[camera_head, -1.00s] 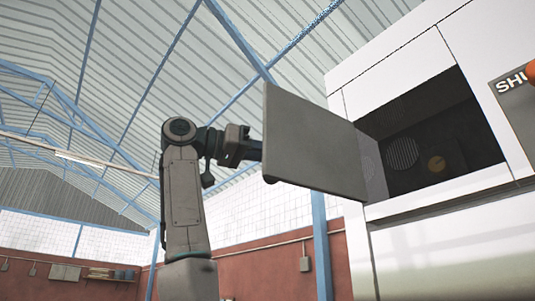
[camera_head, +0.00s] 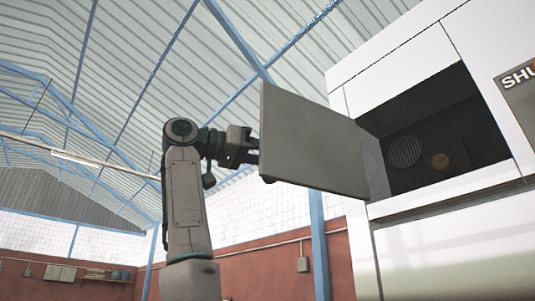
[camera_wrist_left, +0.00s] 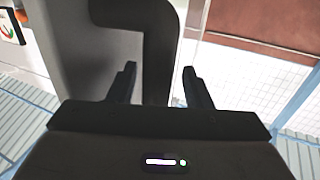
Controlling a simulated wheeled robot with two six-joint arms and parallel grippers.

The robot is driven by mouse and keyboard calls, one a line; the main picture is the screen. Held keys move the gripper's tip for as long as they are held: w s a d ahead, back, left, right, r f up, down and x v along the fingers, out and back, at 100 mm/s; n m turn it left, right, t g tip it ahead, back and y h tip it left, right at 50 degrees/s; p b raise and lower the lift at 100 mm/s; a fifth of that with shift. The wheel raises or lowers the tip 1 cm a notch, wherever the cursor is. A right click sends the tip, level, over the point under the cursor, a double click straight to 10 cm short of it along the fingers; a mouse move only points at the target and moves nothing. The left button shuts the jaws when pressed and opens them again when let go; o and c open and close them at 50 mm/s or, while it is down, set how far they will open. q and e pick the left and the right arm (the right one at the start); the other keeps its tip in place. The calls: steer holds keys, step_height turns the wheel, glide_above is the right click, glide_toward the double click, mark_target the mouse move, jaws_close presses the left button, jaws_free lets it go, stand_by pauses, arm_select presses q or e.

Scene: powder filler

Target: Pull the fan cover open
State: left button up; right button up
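The fan cover (camera_head: 314,143) is a flat grey panel in the head view. It stands swung out from the dark opening in the white machine, its right edge by the opening's left side. My left gripper (camera_head: 257,158) is at the cover's free left edge, with its fingertips partly hidden by the panel. In the left wrist view, the gripper's two dark fingers (camera_wrist_left: 159,74) are spread apart beside a grey panel surface (camera_wrist_left: 68,50). A dark bent shape (camera_wrist_left: 158,40) shows between and beyond them; I cannot tell whether it is a handle or a shadow. My right gripper is not seen.
The white machine (camera_head: 392,62) fills the right side of the head view. Its dark recess (camera_head: 430,135) holds round fan-like parts. A sign plate (camera_head: 522,95) is at the right edge. Left of the cover is open room, with a brick-red wall and blue posts far behind.

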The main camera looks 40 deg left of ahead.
arm_select(q)
steer(key=b+v, duration=0.3)
steer(key=v, duration=0.7)
steer(key=shift+s, duration=0.4)
steer(key=shift+w+a, duration=0.1)
steer(key=shift+a, duration=0.05)
